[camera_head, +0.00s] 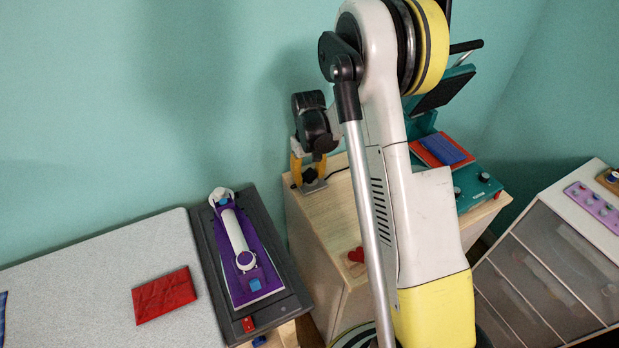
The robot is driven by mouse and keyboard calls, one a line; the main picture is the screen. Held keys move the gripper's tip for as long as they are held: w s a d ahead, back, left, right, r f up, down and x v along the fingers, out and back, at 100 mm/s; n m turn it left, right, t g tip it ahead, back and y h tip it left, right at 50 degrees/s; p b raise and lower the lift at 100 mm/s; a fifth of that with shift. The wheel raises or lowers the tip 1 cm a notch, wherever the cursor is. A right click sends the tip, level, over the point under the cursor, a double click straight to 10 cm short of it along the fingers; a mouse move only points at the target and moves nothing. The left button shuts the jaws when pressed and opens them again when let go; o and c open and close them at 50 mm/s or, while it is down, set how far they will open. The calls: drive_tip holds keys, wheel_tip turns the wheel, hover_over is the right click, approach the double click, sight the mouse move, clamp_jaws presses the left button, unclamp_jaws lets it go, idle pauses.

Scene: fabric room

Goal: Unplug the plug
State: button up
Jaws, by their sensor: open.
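My gripper (309,170) is beyond my arm, low over the back left corner of the wooden cabinet top. Its two yellow fingers point down and stand apart, open. A small grey piece, which looks like the plug (310,177), sits low between the fingers. A dark cable (338,171) runs right from beside it along the cabinet top and passes behind my arm. I cannot tell whether the fingers touch the plug. The socket cannot be made out clearly.
The wooden cabinet (325,222) bears a teal press (478,190) with red and blue cloth, right of my arm. At left, a purple and white iron (236,240) rests on a dark stand beside a grey board (100,270) with red cloth (164,295). Drawers (570,250) stand right.

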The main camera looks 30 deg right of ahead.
sight(309, 173)
clamp_jaws()
drive_tip(key=shift+w+r+p, duration=0.1)
drive_tip(key=shift+r+p, duration=1.7)
drive_tip(key=shift+r, duration=1.1)
drive_tip(key=shift+d+r, duration=0.1)
